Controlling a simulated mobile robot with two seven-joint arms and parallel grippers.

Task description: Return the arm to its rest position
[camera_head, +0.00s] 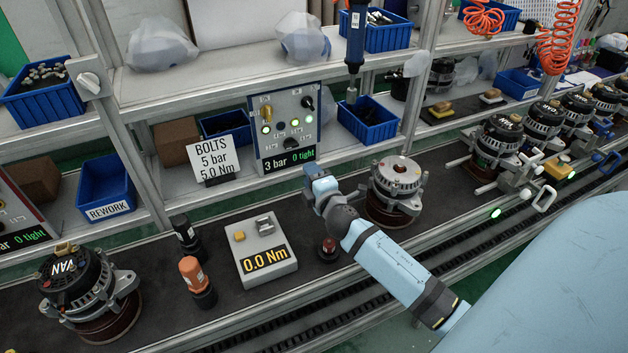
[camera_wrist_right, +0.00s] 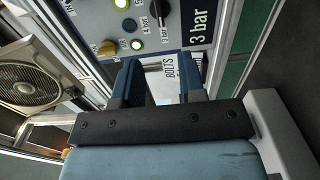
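My right arm (camera_head: 390,262) is light blue with dark joints and reaches in from the lower right in the head view. My right gripper (camera_head: 314,174) is above the bench, in front of the control panel (camera_head: 284,128) and left of a silver-topped alternator (camera_head: 397,176). In the right wrist view my gripper (camera_wrist_right: 160,68) has its two blue fingers apart with nothing held between them. The BOLTS sign (camera_wrist_right: 170,70) shows beyond the gap. My left gripper is not in view.
A torque tester (camera_head: 264,252) reading 0.0 Nm and dark and orange-topped tools (camera_head: 196,278) stand on the bench. An alternator marked VAN (camera_head: 75,278) sits at left; several more line the conveyor at right.

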